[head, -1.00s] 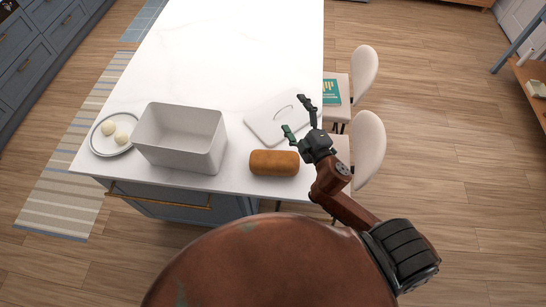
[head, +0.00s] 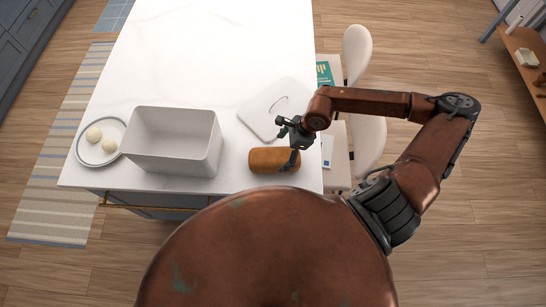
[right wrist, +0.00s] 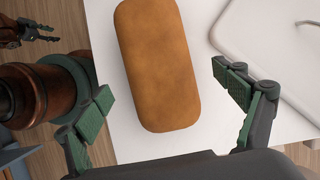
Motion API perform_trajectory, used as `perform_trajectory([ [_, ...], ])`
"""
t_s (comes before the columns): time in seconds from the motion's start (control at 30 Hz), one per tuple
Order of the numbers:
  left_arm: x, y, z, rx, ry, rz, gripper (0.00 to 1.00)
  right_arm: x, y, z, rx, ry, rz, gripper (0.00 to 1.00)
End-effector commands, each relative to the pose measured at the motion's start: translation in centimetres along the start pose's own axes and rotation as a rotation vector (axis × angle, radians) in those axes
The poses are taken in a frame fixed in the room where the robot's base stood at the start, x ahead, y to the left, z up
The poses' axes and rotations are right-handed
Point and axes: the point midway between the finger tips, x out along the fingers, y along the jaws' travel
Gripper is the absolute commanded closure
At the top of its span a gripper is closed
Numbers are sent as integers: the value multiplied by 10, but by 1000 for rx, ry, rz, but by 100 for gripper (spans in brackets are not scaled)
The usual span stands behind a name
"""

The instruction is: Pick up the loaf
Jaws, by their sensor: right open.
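The loaf (head: 268,160), brown and oblong, lies on the white counter near its front edge, and it also shows in the right wrist view (right wrist: 158,65). My right gripper (head: 284,145) is open above the right end of the loaf. In the right wrist view the loaf shows between the two spread fingers (right wrist: 160,112), with white counter visible on both sides, and neither finger seems to touch it. Dark fingers at the upper left of the right wrist view look like my left gripper (right wrist: 38,31); their opening is unclear. It is not visible in the head view.
A white open bin (head: 172,168) stands left of the loaf. A plate (head: 82,157) with two pale round pieces is further left. A flat white lid (head: 262,112) with a handle lies behind the loaf. White chairs (head: 356,55) stand at the right edge. The back counter is clear.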

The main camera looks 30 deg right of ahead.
Motion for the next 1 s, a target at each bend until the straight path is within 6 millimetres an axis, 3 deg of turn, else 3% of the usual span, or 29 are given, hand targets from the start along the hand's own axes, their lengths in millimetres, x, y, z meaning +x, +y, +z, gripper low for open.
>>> perform_trajectory([
  [0.5, -19, -1, 0, -1, -1, 0, 60, 61, 1, 5, 1, -6, 3, 11],
  [0.77, -19, -1, -3, 0, 2, -1, 60, 65, 1, 5, -1, -5, 4, 11],
  [1.0, -19, -1, -3, 0, 2, -1, 60, 65, 1, 5, 0, -6, 4, 26],
])
